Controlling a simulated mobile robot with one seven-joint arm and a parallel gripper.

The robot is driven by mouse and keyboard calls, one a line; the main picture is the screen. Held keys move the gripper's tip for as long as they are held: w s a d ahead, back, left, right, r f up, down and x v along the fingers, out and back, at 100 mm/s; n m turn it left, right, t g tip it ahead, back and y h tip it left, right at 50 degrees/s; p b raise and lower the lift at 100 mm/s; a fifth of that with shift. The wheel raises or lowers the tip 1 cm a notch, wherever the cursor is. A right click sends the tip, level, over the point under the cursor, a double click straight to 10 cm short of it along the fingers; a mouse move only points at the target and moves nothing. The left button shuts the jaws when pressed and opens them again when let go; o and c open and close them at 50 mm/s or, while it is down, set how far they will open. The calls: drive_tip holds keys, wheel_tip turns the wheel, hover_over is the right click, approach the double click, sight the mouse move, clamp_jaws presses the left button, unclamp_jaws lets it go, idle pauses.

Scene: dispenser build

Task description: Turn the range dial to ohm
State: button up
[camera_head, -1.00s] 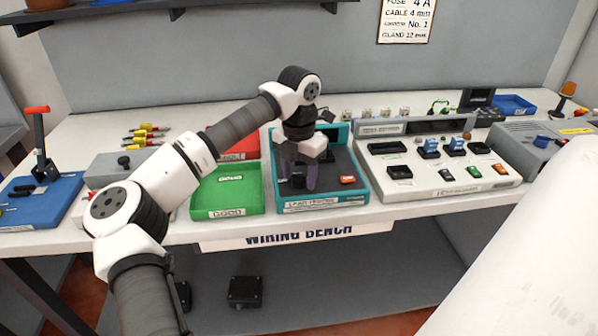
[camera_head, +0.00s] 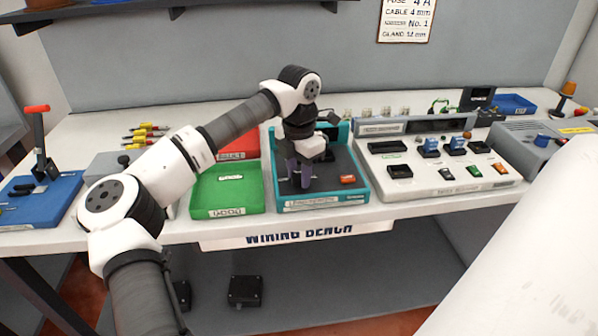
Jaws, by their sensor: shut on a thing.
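My gripper (camera_head: 300,186) points down into the teal-framed station (camera_head: 323,203) near the middle of the bench. Its purple-grey fingers are closed low over the station's dark floor, at the left side. The range dial does not show clearly; the fingers and wrist cover the spot where they grip. The dial's markings, including ohm, cannot be read.
An orange block (camera_head: 347,180) lies right of the fingers. A green tray (camera_head: 228,196) and a red tray (camera_head: 240,147) stand to the left. A white board with sockets (camera_head: 440,170) is close on the right. Tools on a blue base (camera_head: 42,200) stand far left.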

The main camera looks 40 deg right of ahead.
sight(299, 174)
drive_tip(key=m, duration=0.9)
drive_tip(key=shift+p, duration=0.3)
drive_tip(key=shift+m, duration=0.3)
drive_tip(key=o, duration=1)
drive_tip(key=shift+c, duration=0.2)
wheel_tip(299, 174, up, 14)
drive_tip(key=b, duration=0.1)
drive_tip(key=shift+f, duration=0.1)
